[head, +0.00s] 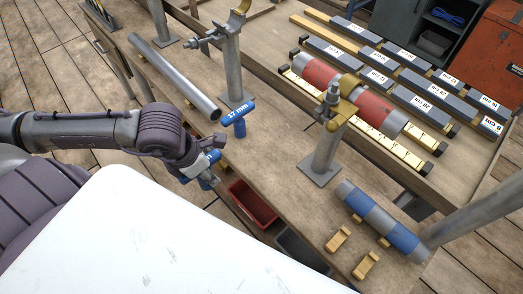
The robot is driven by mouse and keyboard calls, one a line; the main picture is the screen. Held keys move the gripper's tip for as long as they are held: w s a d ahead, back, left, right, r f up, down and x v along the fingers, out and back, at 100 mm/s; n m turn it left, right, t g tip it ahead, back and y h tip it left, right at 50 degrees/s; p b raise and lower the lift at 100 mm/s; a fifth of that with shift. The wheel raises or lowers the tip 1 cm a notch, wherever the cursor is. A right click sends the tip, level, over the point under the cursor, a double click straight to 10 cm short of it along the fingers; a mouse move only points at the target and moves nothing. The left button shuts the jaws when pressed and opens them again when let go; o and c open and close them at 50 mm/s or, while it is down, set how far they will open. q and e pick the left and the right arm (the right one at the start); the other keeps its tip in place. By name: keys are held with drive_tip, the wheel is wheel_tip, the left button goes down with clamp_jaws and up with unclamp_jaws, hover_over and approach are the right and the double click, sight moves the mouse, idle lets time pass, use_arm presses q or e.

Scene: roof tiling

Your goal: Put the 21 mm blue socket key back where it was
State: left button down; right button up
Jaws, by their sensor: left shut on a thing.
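My left gripper (203,167) is shut on a blue socket key (213,156) with a white label too small to read. It holds the key by the near edge of the wooden bench (283,178); part of the key is hidden by the fingers, and I cannot tell whether it touches anything. Another blue key marked 17 mm (237,112) stands upright on the bench, just beyond and to the right of the gripper. My right gripper is not in view.
A grey pipe (172,75) lies near the 17 mm key. Metal posts with clamps (325,150) rise from the bench. A red bin (252,204) sits below its near edge. Red-and-grey (372,108) and blue-and-grey pipes (380,222) and labelled bars (425,97) lie to the right.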

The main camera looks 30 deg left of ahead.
use_arm(q)
drive_tip(key=w+d, duration=0.2)
drive_tip(key=w, duration=0.3)
drive_tip(key=w+d+p, duration=0.1)
drive_tip(key=w, duration=0.4)
drive_tip(key=w+d+p, duration=0.1)
drive_tip(key=w+d, duration=0.1)
drive_tip(key=w, duration=0.4)
drive_tip(key=shift+d+r, duration=0.1)
drive_tip(key=shift+d, duration=0.2)
drive_tip(key=shift+w+d+p, duration=0.1)
drive_tip(key=shift+w+p, duration=0.2)
drive_tip(key=shift+w, duration=0.1)
wheel_tip(320, 180, down, 3)
drive_tip(key=shift+f+p, duration=0.15)
drive_tip(key=shift+p, duration=0.25)
drive_tip(key=shift+f, duration=0.2)
drive_tip(key=shift+f, duration=0.1)
drive_tip(key=c, duration=0.8)
unclamp_jaws()
